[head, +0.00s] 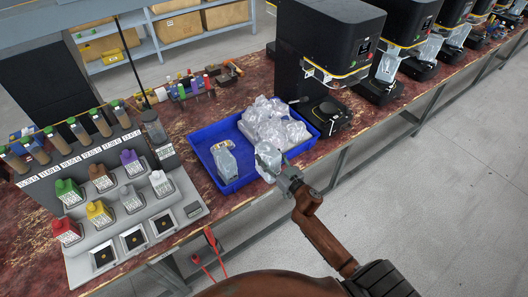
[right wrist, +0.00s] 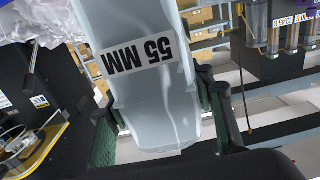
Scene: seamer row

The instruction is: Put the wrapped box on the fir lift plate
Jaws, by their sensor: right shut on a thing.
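The wrapped box (head: 268,160) is a pale, glossy, see-through-looking packet at the right front edge of the blue tray. In the right wrist view the wrapped box (right wrist: 150,75) fills the middle, with a "55 MM" label upside down. My right gripper (head: 287,178) is shut on it; the green-padded fingers (right wrist: 160,125) lie on both sides of it. I cannot tell which plate is the fir one. My left gripper is not in view.
The blue tray (head: 205,140) holds a pale labelled container (head: 224,160) and crumpled clear wrap (head: 272,122). More seamers (head: 405,22) run to the right, several with pale things on their plates. A grey rack of coloured bottles (head: 125,195) stands at left.

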